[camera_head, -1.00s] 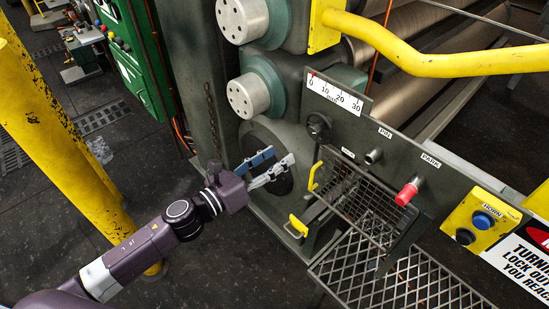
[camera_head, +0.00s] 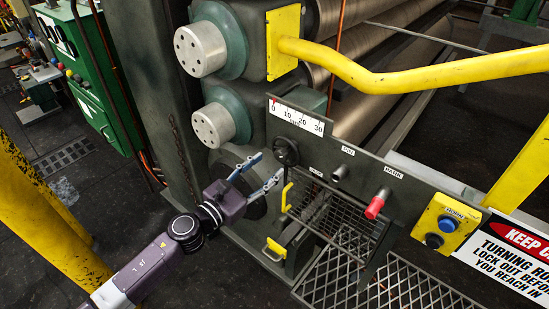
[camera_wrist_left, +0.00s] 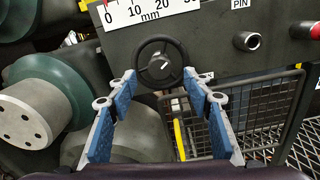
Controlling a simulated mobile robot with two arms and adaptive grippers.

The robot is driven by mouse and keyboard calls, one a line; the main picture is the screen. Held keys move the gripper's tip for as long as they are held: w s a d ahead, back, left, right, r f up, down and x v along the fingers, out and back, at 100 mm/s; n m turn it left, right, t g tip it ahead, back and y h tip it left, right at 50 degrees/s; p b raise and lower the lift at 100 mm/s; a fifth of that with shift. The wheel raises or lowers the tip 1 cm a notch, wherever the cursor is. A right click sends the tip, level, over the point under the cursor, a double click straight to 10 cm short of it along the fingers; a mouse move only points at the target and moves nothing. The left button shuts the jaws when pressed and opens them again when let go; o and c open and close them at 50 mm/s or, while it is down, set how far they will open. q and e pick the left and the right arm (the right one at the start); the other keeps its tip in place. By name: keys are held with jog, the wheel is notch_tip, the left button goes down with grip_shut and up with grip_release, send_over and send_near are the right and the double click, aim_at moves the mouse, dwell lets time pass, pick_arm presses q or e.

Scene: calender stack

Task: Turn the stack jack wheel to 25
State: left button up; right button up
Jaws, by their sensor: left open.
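The stack jack wheel is a small black handwheel (camera_head: 286,152) on the grey panel, below a white scale (camera_head: 297,117) marked 0, 10, 20, 30 in mm. The red pointer stands at about 0. In the left wrist view the wheel (camera_wrist_left: 161,64) shows straight ahead, with a white mark near its hub. My left gripper (camera_head: 271,166) is open and empty, its blue-padded fingers pointing at the wheel from its lower left. In the wrist view the fingertips (camera_wrist_left: 160,84) lie either side of the wheel's lower part; contact cannot be told. My right gripper is not in view.
Large roll ends (camera_head: 213,125) are at left, and a yellow rail (camera_head: 400,82) crosses above.

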aim_at(279, 157)
pick_arm(q)
jog(key=shift+p+x, duration=0.3)
jog(key=shift+x, duration=2.05)
jog(key=c, duration=1.1)
